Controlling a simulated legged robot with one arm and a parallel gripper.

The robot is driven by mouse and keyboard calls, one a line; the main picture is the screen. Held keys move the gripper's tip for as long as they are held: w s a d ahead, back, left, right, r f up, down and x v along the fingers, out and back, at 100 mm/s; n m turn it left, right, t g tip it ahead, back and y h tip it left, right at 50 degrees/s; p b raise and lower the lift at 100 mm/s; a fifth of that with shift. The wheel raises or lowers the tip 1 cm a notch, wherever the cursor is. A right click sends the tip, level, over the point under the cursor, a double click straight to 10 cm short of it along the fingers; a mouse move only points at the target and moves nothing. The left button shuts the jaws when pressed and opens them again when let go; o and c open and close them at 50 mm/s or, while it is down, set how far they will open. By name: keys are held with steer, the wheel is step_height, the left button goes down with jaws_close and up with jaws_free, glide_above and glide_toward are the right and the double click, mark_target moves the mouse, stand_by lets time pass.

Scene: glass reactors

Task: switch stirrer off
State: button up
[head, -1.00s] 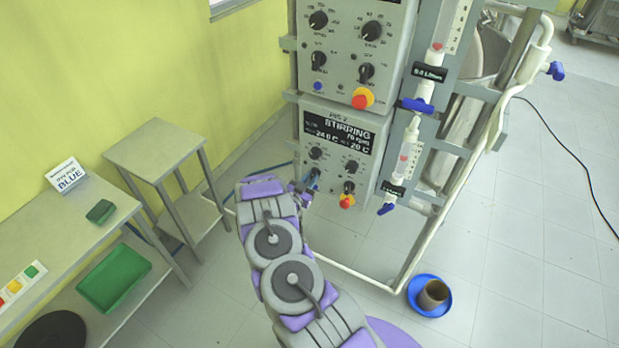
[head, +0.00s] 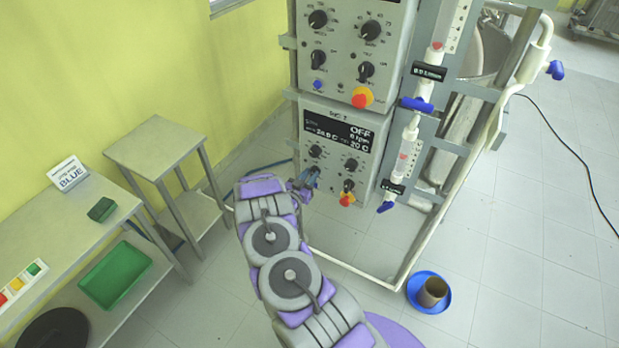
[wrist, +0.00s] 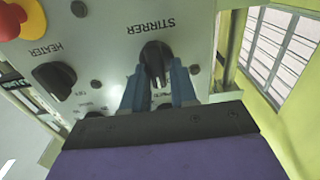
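The STIRRER knob (wrist: 155,62) is black and sits on the grey panel in the wrist view. Its grip bar points roughly up and down in that picture. My gripper (wrist: 159,82) has its two blue fingers on either side of this knob, apart from each other, with what looks like slim gaps beside the bar. In the head view my gripper (head: 305,184) is at the lower left of the lower control box (head: 335,170) and hides the knob there. The display (head: 340,132) on that box reads OFF and 0 rpm.
The HEATER knob (wrist: 54,80) and a red and yellow emergency button (wrist: 20,20) are left of the stirrer knob in the wrist view. A metal frame (head: 400,270) with glass tubing surrounds the box. A blue dish (head: 413,290) with a brown pot stands on the floor.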

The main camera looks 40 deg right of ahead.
steer(key=shift+o, duration=1.4)
steer(key=shift+s+d+f, duration=0.1)
steer(key=v, duration=1.7)
steer(key=shift+a, duration=0.25)
